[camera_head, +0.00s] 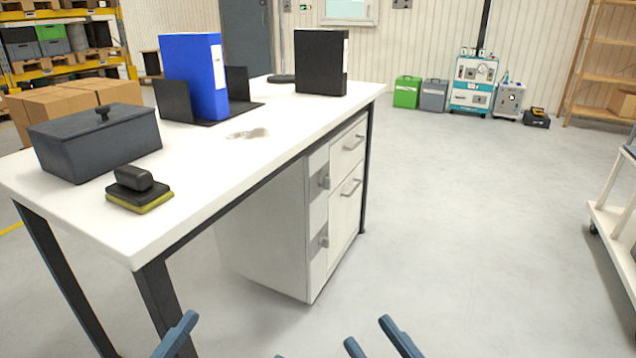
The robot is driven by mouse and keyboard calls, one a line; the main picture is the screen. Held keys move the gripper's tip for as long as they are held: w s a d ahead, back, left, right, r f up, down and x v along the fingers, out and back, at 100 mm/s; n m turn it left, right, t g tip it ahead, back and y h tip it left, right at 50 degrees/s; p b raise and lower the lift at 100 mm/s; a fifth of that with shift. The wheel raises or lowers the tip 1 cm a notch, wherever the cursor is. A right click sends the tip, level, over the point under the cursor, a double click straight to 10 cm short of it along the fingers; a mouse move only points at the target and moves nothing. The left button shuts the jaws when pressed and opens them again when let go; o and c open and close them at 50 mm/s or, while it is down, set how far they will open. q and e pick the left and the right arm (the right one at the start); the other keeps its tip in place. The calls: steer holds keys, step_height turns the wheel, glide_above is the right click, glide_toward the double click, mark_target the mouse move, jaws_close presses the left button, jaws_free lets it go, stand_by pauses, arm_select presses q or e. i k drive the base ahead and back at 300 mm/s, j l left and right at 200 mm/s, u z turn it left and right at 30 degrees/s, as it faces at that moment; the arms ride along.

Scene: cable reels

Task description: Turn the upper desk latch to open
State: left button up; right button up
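The desk's drawer cabinet (265,225) stands under the white tabletop. The upper desk latch (324,181) is a small grey knob on a darker plate on the narrow front strip. A similar lower latch (323,242) sits below it. The angle of the upper latch is too small to read. My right gripper (370,330) is at the bottom edge, low in front of the desk, with two blue fingers apart and nothing between them. Neither touches a latch.
Two drawers with bar handles (353,189) are beside the latches and look closed. Floor right of the desk is clear; a cart (612,225) stands far right.

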mark_target(325, 182)
steer(key=i+l+u, duration=0.1)
steer(key=l+u, duration=0.15)
steer(key=u, duration=0.2)
steer(key=i+l+u, duration=0.1)
steer(key=l+u, duration=0.15)
steer(key=u, duration=0.2)
steer(key=l+u, duration=0.35)
steer(key=l, duration=0.7)
steer(key=i+l, duration=0.1)
steer(key=l, duration=0.4)
steer(key=i+l+u, duration=0.1)
steer(key=l, duration=0.35)
steer(key=i+l, duration=0.15)
steer(key=i, duration=0.15)
